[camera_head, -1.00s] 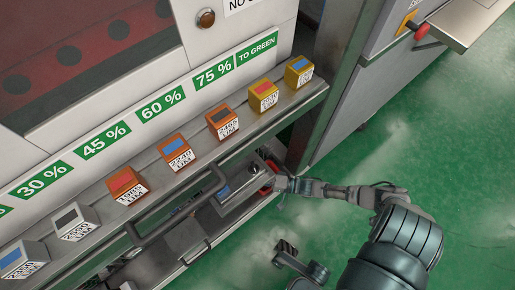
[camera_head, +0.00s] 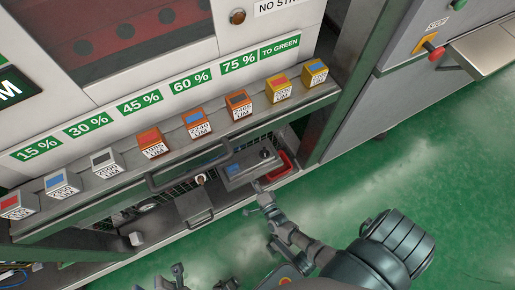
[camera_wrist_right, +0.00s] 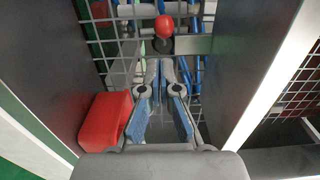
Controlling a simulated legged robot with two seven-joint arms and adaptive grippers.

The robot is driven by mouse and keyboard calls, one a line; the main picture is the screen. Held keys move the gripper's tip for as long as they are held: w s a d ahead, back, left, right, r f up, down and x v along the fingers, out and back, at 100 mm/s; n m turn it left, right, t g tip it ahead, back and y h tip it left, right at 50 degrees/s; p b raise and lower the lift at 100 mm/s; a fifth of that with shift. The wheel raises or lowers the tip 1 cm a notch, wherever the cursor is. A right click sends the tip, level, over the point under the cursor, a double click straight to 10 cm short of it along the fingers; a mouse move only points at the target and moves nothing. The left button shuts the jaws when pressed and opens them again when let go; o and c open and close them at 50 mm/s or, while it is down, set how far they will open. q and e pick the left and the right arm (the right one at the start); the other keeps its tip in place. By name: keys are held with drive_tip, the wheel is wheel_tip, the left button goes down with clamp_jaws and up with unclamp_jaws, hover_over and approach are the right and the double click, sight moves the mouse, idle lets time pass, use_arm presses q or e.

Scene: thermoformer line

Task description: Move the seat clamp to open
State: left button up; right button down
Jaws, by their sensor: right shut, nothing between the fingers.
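A red ball knob (camera_wrist_right: 165,26) on a dark stem shows in the right wrist view, just beyond my fingertips; it may be the handle of the seat clamp, but no label shows. My right gripper (camera_wrist_right: 166,66) is shut and empty, its tips below the knob in the picture and apparently apart from it. In the head view my right gripper (camera_head: 258,187) is at the front of the machine's lower opening, and the knob cannot be made out there. Part of my left gripper (camera_head: 175,279) shows at the bottom edge; its jaw state is unclear.
A red bin (camera_head: 284,166) sits right of my right gripper; a red block-like thing (camera_wrist_right: 104,119) is close at left in the wrist view. Dark panels flank the wire mesh (camera_wrist_right: 100,45). A shelf of labelled cubes (camera_head: 239,104) runs above. Green floor (camera_head: 400,170) is clear at right.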

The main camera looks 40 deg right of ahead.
drive_tip(key=a, duration=0.1)
drive_tip(key=w+a, duration=0.1)
drive_tip(key=shift+w+a+r, duration=0.1)
drive_tip(key=shift+w+a, duration=0.05)
drive_tip(key=shift+a, duration=0.25)
